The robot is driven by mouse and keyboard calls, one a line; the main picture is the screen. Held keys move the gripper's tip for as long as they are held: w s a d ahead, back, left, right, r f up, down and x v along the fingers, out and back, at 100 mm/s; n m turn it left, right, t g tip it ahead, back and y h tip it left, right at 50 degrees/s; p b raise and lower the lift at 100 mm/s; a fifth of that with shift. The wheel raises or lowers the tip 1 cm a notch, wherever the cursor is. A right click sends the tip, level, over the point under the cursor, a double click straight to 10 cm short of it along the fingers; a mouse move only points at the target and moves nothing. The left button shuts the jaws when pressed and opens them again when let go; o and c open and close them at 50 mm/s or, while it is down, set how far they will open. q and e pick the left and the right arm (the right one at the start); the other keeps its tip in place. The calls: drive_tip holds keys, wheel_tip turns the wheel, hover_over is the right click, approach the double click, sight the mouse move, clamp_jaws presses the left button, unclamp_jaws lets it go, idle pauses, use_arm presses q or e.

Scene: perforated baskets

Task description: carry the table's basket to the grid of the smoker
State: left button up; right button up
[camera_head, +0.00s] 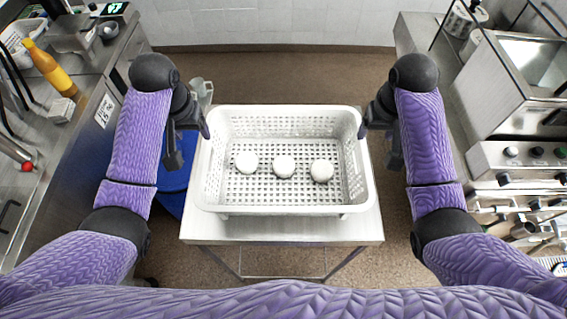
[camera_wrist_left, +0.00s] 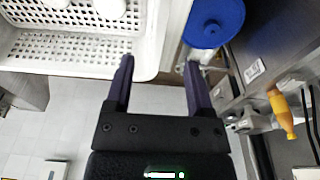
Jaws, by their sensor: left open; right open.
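A white perforated basket (camera_head: 279,208) stands upright on a small metal table (camera_head: 330,230) in the middle of the head view. Three round white pieces (camera_head: 284,166) lie in a row on its floor. My left gripper (camera_head: 190,148) is beside the basket's left wall, my right gripper (camera_head: 380,145) beside its right wall. The right fingers are mostly hidden behind the arm. I cannot pick out the smoker or its grid for certain.
A left counter (camera_head: 75,105) holds a yellow bottle (camera_head: 48,68) and a scale. A blue bin (camera_head: 174,185) stands left of the table and shows in the left wrist view (camera_wrist_left: 214,20). Steel appliances (camera_head: 520,120) with knobs line the right. Floor behind the table is clear.

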sight(204, 152)
use_arm(q)
drive_tip(key=shift+s, duration=0.2)
use_arm(e)
drive_tip(key=shift+s, duration=0.2)
use_arm(q)
drive_tip(key=f, duration=0.3)
drive_tip(key=w+f, duration=0.1)
drive_tip(key=f, duration=0.6)
drive_tip(key=shift+w, duration=0.35)
use_arm(e)
drive_tip(key=f, duration=0.3)
drive_tip(key=w+f, duration=0.1)
drive_tip(key=f, duration=0.6)
drive_tip(key=shift+w, duration=0.35)
use_arm(q)
drive_tip(key=shift+r, duration=0.1)
clamp_jaws()
use_arm(e)
drive_tip(key=shift+r, duration=0.1)
clamp_jaws()
